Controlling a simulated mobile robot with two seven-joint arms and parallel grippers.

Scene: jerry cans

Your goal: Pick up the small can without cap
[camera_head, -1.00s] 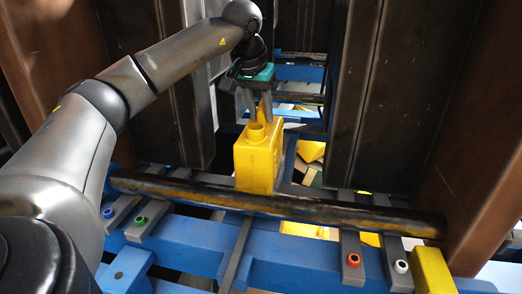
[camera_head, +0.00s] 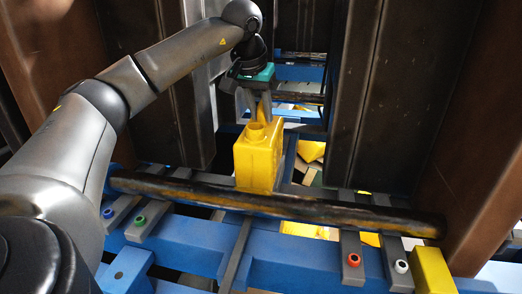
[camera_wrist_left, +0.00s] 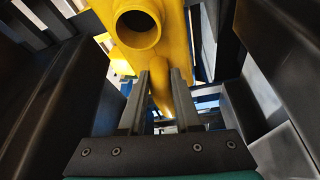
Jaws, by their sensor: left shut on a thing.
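The small yellow can (camera_head: 257,160) stands upright behind the dark pipe, its open round neck facing up with no cap on it. In the left wrist view the can (camera_wrist_left: 172,22) fills the top middle, with the open neck (camera_wrist_left: 138,27) at its left. My left gripper (camera_head: 256,105) is at the top of the can, behind the neck. In the left wrist view my left gripper (camera_wrist_left: 161,75) has its two fingers on either side of the yellow handle, shut on it. The can's base is partly hidden by the pipe. My right gripper is not in view.
A dark pipe (camera_head: 330,213) lies across the blue frame (camera_head: 300,262) in front of the can. Blue, green, red (camera_head: 353,260) and white caps sit on grey bars. Another yellow object (camera_head: 433,270) is at the front right. Dark upright panels flank the can.

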